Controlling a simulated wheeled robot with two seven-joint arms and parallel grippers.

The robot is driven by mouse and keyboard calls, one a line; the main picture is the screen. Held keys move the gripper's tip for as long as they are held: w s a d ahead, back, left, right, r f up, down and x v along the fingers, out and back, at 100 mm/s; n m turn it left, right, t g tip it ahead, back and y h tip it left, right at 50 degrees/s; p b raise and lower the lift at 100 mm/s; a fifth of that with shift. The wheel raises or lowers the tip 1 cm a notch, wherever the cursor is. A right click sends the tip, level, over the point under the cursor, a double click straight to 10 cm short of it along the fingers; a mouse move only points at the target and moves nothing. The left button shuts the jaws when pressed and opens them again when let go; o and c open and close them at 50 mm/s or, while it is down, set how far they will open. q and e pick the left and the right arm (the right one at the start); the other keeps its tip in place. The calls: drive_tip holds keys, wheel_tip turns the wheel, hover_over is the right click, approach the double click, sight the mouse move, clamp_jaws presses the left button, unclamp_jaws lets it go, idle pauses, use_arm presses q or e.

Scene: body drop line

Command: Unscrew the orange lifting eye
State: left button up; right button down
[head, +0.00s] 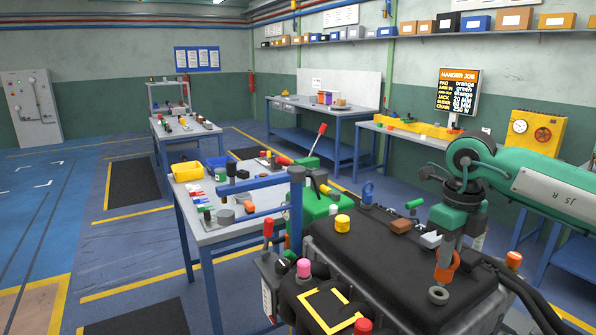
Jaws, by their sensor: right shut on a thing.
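The orange lifting eye (447,268) is at the right end of the dark engine block (385,262), above a grey ring (438,296) on the block's top. My right gripper (446,257) points down from the green arm on the right and is shut on the eye, hiding part of it. I cannot tell whether the eye's thread is still in the block. A blue lifting eye (368,192) stands at the block's far edge. My left gripper is not in view.
A yellow cap (342,224), a brown block (400,226) and a grey bracket (431,240) sit on the block left of my gripper. Pink (303,267) and red (363,326) caps are nearer. A cluttered workbench (215,235) stands left; floor beyond is open.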

drive_tip(key=shift+r+p, duration=0.65)
drive_tip(key=shift+r, duration=0.65)
